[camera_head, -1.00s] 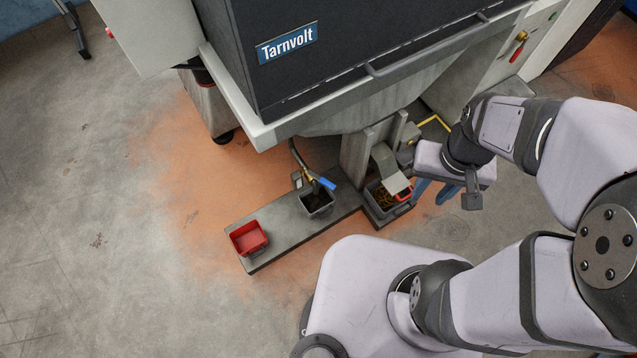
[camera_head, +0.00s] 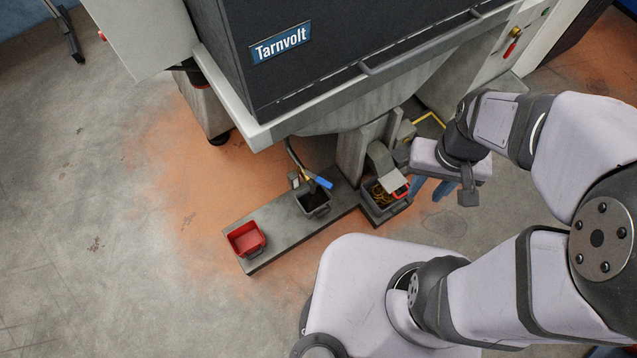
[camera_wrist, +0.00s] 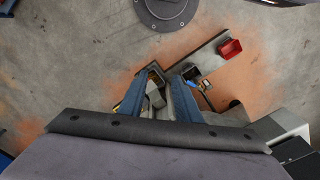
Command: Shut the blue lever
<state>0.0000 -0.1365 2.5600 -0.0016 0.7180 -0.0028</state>
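The blue lever (camera_head: 324,182) sits on a small brass valve at the end of a dark hose under the black Tarnvolt cabinet, just over a grey bin (camera_head: 314,201) of dark material. It slants down to the right in the head view. My gripper (camera_head: 431,192) is to the right of the lever, clearly apart from it, beyond the chute and its bin. In the wrist view my gripper (camera_wrist: 163,72) shows two blue fingers with a gap between them, holding nothing.
A red bin (camera_head: 246,239) stands at the left end of a low grey platform (camera_head: 275,220). A bin of yellowish-brown pieces (camera_head: 386,205) stands under a metal chute (camera_head: 388,170), between lever and gripper. The cabinet (camera_head: 330,60) overhangs the area. The floor at left is clear.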

